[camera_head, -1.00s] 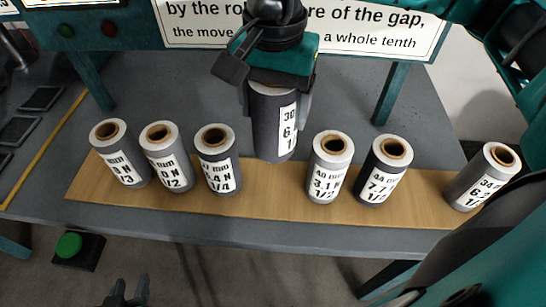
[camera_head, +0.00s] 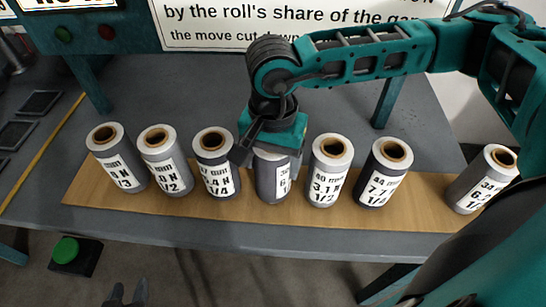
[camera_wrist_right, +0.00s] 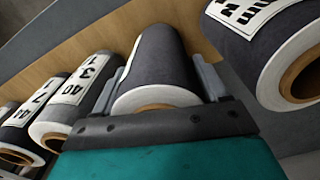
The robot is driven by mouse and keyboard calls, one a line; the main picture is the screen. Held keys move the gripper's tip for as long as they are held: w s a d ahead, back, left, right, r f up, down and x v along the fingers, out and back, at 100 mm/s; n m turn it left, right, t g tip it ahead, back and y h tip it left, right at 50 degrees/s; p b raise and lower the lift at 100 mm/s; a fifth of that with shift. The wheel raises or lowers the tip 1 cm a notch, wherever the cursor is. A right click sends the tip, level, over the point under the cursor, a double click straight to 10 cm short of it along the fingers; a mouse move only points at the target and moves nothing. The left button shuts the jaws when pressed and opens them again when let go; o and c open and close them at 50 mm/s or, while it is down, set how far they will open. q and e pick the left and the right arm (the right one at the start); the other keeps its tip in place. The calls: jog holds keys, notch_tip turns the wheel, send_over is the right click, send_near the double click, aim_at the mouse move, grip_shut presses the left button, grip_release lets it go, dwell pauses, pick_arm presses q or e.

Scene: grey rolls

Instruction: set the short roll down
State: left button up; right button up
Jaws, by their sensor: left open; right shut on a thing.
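The short roll (camera_head: 271,182) is dark grey with a white label that is partly hidden. It is upright in the row, between two other rolls, and its lower end is at the wooden board (camera_head: 420,205). I cannot tell for sure whether it bears on the board. My right gripper (camera_head: 272,152) is shut around its upper part from above. The right wrist view shows the roll (camera_wrist_right: 160,65) between the two fingers. My left gripper (camera_head: 127,294) is open and empty at the bottom edge of the head view, in front of the table.
Close on the left stands a roll (camera_head: 215,160), and on the right another roll (camera_head: 329,170); gaps are narrow. More rolls stand further out, with a lone roll (camera_head: 482,180) at the far right. Behind the row the grey table (camera_head: 190,90) is clear. A sign (camera_head: 330,25) stands at the back.

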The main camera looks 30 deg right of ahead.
jog(key=shift+f, duration=0.1)
jog(key=shift+f+b, duration=0.2)
jog(key=shift+b, duration=0.15)
jog(key=o, duration=0.9)
jog(key=shift+r, duration=0.15)
jog(key=shift+c, duration=0.2)
jog(key=shift+r, duration=0.1)
jog(key=shift+r+p, duration=0.2)
jog(key=shift+p, duration=0.3)
notch_tip(320, 180, up, 12)
jog(key=shift+f, duration=0.1)
